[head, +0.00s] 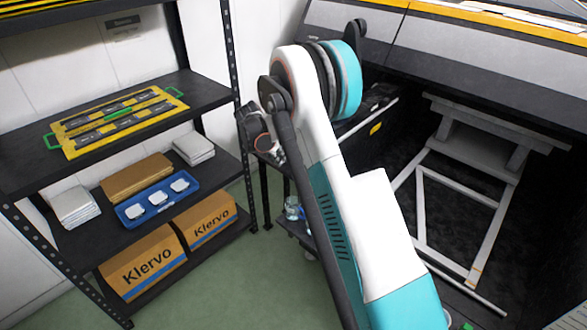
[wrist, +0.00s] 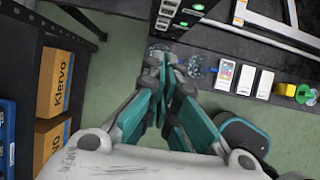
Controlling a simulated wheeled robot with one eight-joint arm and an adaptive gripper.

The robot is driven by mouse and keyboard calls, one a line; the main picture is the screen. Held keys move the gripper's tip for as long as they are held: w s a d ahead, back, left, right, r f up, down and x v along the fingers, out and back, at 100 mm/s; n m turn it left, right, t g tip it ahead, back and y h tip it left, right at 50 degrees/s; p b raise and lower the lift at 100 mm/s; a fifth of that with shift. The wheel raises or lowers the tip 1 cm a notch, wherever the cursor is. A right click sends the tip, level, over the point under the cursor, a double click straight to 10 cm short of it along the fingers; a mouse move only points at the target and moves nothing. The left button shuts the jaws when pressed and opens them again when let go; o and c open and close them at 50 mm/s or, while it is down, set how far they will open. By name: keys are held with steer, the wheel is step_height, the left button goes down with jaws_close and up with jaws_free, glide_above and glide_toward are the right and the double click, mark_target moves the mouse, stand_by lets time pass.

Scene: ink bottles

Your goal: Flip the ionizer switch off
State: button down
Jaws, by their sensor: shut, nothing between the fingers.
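My gripper (wrist: 169,68) shows in the wrist view with its teal fingers together and nothing between them. It points toward a dark panel (wrist: 172,24) with small pale units and green marks at the top of that view. These may be switches, but they are too small for me to tell which is the ionizer switch or its position. The fingertips appear just below this panel in the picture; I cannot tell whether they touch anything. In the head view my arm reaches up the middle, and the fingers are not clearly visible.
A black shelf rack (head: 215,160) stands at left with yellow trays (head: 120,120), a blue tray (head: 157,198) and Klervo boxes (head: 150,262). A dark shelf holds clear glassware (wrist: 201,68), white-faced items (wrist: 245,80) and a yellow-green item (wrist: 287,89). Green floor (wrist: 106,65) lies open between.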

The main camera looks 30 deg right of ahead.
mark_target(302, 165)
steer(key=d+r+b+x, duration=0.1)
steer(key=b+x, duration=0.4)
steer(key=x, duration=0.8)
steer(key=shift+w+d+r, duration=0.2)
steer(key=shift+w+d, duration=0.2)
steer(key=shift+d, duration=0.3)
steer(key=shift+w+d+f, duration=0.1)
steer(key=shift+d+f, duration=0.15)
steer(key=shift+r, duration=0.1)
